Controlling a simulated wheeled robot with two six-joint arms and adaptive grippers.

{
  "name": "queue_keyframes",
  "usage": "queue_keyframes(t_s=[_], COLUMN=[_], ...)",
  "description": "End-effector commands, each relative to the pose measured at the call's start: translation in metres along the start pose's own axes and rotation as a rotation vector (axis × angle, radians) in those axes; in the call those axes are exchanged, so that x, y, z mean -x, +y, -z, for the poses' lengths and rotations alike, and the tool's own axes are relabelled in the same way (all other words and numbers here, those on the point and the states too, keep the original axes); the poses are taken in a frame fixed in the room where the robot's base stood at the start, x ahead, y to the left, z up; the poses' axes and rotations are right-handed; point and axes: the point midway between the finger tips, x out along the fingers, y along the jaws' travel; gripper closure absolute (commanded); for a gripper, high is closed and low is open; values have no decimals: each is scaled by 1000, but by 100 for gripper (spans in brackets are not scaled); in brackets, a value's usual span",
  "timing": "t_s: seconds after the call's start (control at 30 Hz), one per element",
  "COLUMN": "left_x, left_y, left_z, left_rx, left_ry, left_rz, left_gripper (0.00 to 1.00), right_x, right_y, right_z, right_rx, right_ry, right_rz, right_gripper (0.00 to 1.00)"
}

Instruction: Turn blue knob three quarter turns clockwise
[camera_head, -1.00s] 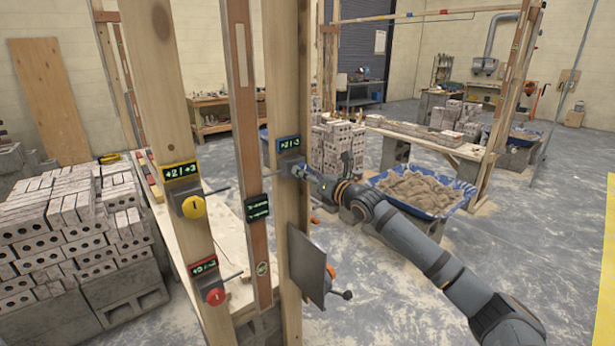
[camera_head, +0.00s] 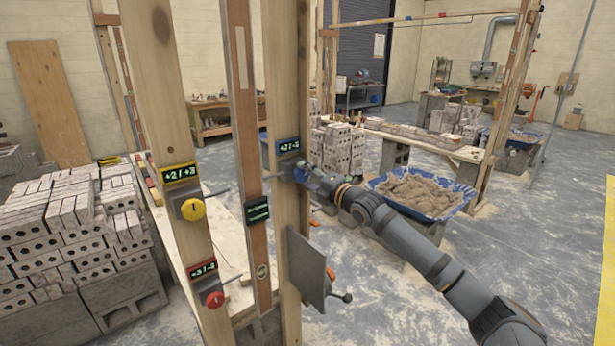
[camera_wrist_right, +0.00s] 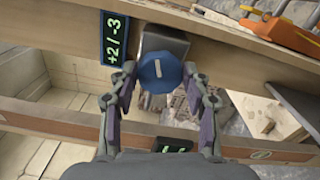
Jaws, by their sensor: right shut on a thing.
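The blue knob (camera_wrist_right: 160,70) sits on a grey box fixed to a wooden post, with its white mark close to upright in the right wrist view. In the head view the knob (camera_head: 300,172) is small and partly covered. My right gripper (camera_wrist_right: 160,82) is shut on it, one finger at each side. In the head view my right gripper (camera_head: 307,179) reaches the post from the right. A blue-framed display (camera_wrist_right: 115,40) beside the knob appears to read +2/-3. My left gripper is out of view.
A yellow knob (camera_head: 193,208) and a red knob (camera_head: 214,299) are on the left post. A grey plate (camera_head: 307,267) juts out below my right gripper. A blue tub of sand (camera_head: 383,181) stands behind my right arm. Bricks (camera_head: 65,230) are stacked at the left.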

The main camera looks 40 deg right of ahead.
Motion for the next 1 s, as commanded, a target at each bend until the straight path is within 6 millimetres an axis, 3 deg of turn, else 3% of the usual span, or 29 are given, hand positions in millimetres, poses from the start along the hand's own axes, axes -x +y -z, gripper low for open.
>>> queue_keyframes(t_s=[1.0], left_x=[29], left_y=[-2], left_z=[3], left_rx=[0], left_ry=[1], left_rz=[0], left_gripper=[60], right_x=[0], right_y=[-2], right_z=[1], right_rx=[-964], right_ry=[-5], right_rz=[2], right_gripper=[83])
